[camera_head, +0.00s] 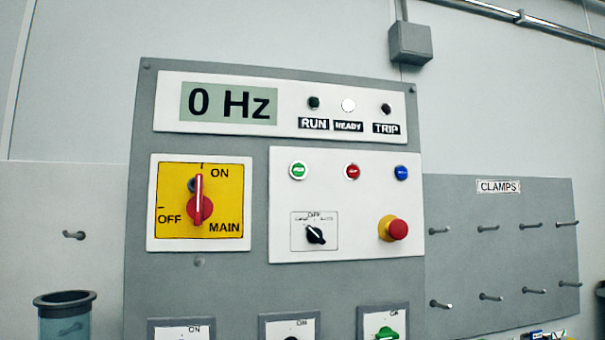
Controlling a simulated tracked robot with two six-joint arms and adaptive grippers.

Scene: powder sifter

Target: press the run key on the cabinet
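The grey control cabinet (262,285) faces me in the middle of the view. Its display (229,103) reads "0 Hz". Of the lamps beside it, READY (348,105) is white and bright, while RUN (314,103) and TRIP (386,109) are dark. Below are a green key (298,171), a red key (351,172) and a blue key (401,173); their small labels are too blurred to read. The green one is probably the run key. The red-handled MAIN switch (200,205) points up to ON. Neither gripper is in view.
A red mushroom button (397,229) on a yellow collar and a black selector (315,234) sit under the keys. Three lower switches are cut off by the bottom edge. A clear container (64,317) stands lower left. A CLAMPS pegboard (505,260) with bare pegs is at right.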

